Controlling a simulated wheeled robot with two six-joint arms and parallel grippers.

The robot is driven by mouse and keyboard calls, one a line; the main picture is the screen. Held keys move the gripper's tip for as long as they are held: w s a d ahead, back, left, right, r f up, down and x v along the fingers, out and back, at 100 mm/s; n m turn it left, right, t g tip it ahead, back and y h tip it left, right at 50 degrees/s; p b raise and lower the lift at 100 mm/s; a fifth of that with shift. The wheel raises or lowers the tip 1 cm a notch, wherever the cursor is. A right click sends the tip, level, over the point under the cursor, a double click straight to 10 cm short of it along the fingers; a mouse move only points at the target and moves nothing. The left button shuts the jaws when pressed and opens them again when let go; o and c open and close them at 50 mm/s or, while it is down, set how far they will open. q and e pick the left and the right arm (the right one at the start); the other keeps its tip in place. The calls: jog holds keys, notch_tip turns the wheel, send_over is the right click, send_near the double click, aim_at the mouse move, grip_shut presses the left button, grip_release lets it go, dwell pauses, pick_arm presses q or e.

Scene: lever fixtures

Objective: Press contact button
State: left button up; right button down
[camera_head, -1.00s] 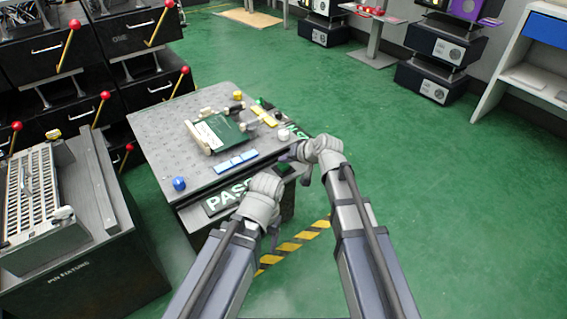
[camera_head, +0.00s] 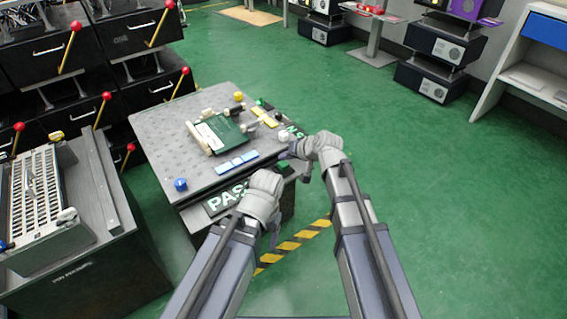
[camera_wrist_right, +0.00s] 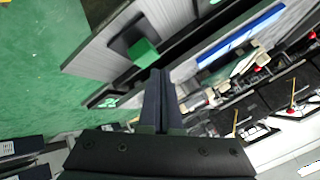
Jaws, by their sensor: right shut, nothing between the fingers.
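My right gripper (camera_head: 285,156) is at the right front corner of the grey fixture table (camera_head: 160,135), with its fingers shut. In the right wrist view the closed fingers (camera_wrist_right: 160,75) point at a green button on a dark base (camera_wrist_right: 143,52). The tips appear just short of the button or beside it; contact cannot be told. No label marks a contact button. My left gripper (camera_head: 272,232) hangs in front of the table's front edge, and its fingers are too small and hidden to judge.
On the table are a green board (camera_head: 222,133), a blue strip (camera_head: 237,163), a blue knob (camera_head: 181,184), a yellow piece (camera_head: 238,96) and a white knob (camera_head: 285,136). Lever cabinets (camera_head: 45,60) stand behind left.

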aim_at(285, 166)
jog(key=shift+r+p, duration=2.5)
jog(key=shift+r, duration=0.1)
jog(key=shift+f, duration=0.1)
jog(key=s+d+f+n+g+h+p, duration=0.1)
jog(key=s+d+f+n+g+h, duration=0.15)
jog(key=s, duration=0.65)
jog(key=s+d+f+n+g+h, duration=0.1)
jog(key=s+g+h, duration=0.15)
jog(key=s, duration=0.55)
jog(key=s+d+f+n+g+h+p, duration=0.1)
jog(key=s+d+g+h, duration=0.15)
jog(key=s, duration=0.65)
notch_tip(285, 166, up, 37)
jog(key=p, duration=3.6)
jog(key=shift+w+a+p, duration=0.15)
jog(key=shift+a+p, duration=0.15)
jog(key=shift+p, duration=0.05)
